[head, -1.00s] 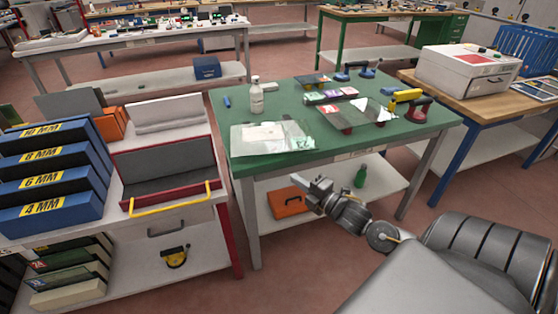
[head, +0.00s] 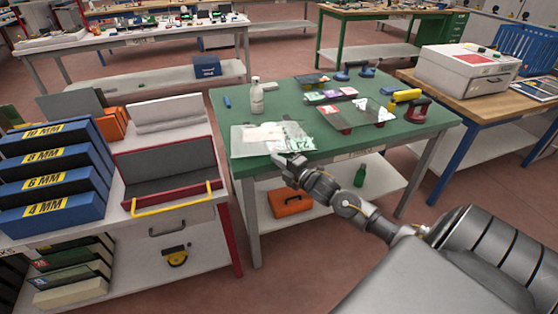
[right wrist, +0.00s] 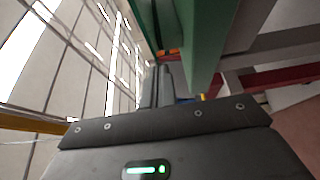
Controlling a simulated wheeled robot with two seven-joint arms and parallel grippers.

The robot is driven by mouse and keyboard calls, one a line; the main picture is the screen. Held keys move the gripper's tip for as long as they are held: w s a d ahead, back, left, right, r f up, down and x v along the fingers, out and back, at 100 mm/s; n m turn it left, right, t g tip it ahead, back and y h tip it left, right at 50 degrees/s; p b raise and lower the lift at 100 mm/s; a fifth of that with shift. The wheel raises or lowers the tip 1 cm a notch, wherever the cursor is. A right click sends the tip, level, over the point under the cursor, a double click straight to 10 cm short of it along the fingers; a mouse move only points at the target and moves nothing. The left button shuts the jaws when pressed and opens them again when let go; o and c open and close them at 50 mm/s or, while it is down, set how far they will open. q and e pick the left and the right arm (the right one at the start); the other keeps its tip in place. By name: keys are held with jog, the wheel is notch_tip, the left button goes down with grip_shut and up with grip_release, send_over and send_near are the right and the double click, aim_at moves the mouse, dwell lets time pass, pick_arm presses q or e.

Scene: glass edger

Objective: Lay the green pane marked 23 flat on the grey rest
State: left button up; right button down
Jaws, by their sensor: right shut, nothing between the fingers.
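A clear pane with a greenish tint (head: 255,139) lies flat on the green-topped table (head: 240,108), at its front left. White sheets show on or through it; its green marking is hard to read now. My right gripper (head: 284,160) is shut and empty at the table's front edge, close to the pane's near right corner. In the right wrist view its fingers (right wrist: 156,88) are together beside the green table edge (right wrist: 200,45). A grey-lined tray (head: 165,165) with red edges and a yellow front bar stands left of the table; I cannot tell whether it is the grey rest.
A white bottle (head: 257,98) stands behind the pane. A dark plate with red pads (head: 350,114) and a red-handled tool (head: 417,110) lie to the right. Blue racks (head: 45,190) stand far left. An orange case (head: 290,203) sits on the lower shelf.

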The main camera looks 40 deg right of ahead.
aim_at(279, 152)
pick_arm(q)
jog(key=shift+s, duration=0.15)
